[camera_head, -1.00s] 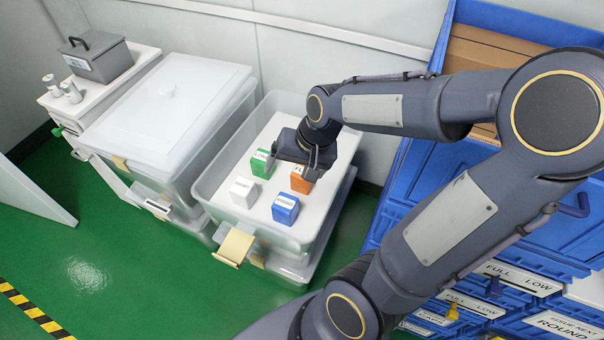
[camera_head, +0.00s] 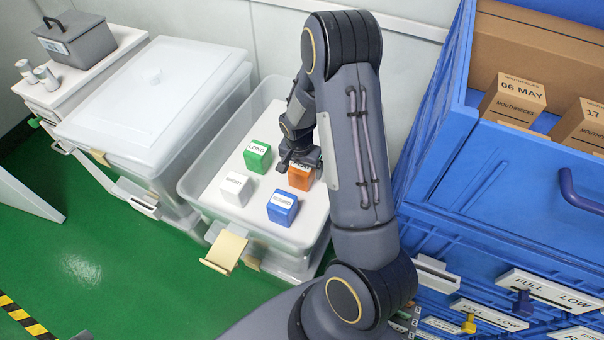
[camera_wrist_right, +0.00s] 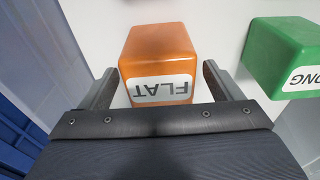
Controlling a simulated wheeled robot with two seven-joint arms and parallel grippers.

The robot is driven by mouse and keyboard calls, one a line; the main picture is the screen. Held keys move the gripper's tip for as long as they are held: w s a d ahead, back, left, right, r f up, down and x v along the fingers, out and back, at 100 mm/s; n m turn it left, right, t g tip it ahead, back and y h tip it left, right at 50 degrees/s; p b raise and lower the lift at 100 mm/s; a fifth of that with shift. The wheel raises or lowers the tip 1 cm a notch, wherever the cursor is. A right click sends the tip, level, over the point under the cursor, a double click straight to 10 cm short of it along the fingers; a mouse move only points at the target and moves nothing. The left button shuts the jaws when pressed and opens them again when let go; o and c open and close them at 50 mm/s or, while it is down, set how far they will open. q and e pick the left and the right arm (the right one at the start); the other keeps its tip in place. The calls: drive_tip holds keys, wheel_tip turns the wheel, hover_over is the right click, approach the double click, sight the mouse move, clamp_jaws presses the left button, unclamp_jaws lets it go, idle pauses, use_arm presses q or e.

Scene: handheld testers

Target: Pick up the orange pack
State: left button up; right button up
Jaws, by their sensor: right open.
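The orange pack (camera_head: 300,178) stands in the open clear bin, at the right end of the group of packs. In the right wrist view the orange pack (camera_wrist_right: 160,62) shows a white label reading FLAT. My right gripper (camera_head: 297,160) is at the pack, partly covering its top in the head view. In the right wrist view my right gripper (camera_wrist_right: 162,85) is open, with one finger on each side of the pack's near part; I cannot tell whether either finger touches it. My left gripper is not in view.
Close by in the bin (camera_head: 190,190) are a green pack (camera_head: 257,156), a white pack (camera_head: 235,189) and a blue pack (camera_head: 282,208). A lidded clear bin (camera_head: 150,110) stands left. A blue rack (camera_head: 480,190) with cartons stands right.

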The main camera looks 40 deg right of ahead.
wheel_tip(320, 180, down, 2)
drive_tip(key=shift+d, duration=0.1)
drive_tip(key=c, duration=1.1)
drive_tip(key=shift+r, duration=0.15)
